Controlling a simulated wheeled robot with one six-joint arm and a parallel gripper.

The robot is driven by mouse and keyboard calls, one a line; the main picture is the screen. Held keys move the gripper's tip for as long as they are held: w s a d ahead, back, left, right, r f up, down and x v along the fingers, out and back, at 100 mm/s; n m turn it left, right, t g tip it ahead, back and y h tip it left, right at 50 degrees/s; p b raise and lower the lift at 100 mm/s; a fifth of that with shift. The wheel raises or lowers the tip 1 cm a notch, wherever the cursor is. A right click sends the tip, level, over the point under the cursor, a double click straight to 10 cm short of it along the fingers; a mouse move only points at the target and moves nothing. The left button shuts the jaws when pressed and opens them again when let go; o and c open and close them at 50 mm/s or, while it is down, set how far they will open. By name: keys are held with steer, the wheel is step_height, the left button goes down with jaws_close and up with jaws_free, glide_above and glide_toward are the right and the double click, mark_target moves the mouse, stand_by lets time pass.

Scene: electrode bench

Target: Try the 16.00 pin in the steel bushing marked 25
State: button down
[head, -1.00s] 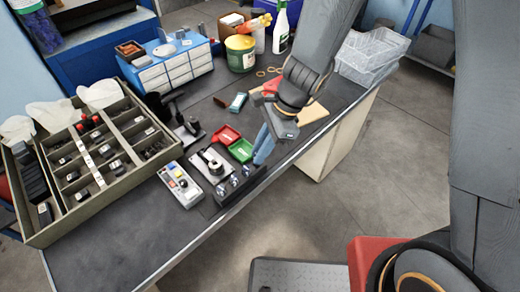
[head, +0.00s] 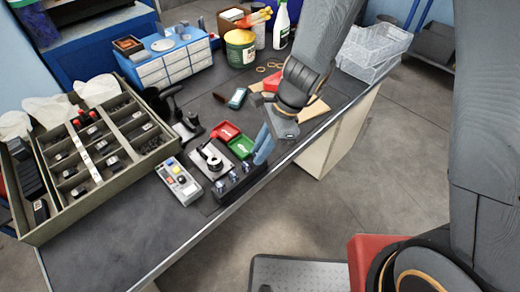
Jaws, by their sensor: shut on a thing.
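My gripper (head: 262,154) points down at the right end of a dark block (head: 229,190) near the bench's front edge. Its bluish fingers are shut on what seems to be a pin, mostly hidden by the fingers. Several small shiny pieces (head: 233,177) stand in a row in the block, left of the fingers. A grey plate (head: 204,165) with a round dark and metal piece (head: 214,163) on it lies just behind and left of the block. This may be the bushing. No size marks are readable.
A button box (head: 178,181) lies left of the plate. A large compartment tray (head: 93,197) with dark pieces fills the left. The bench's front left is clear.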

steer(key=c, duration=1.6)
jaws_free()
steer(key=shift+v, duration=3.95)
steer(key=shift+r+p, duration=0.1)
steer(key=shift+p, duration=0.2)
step_height(320, 180, up, 5)
steer(key=p, duration=0.5)
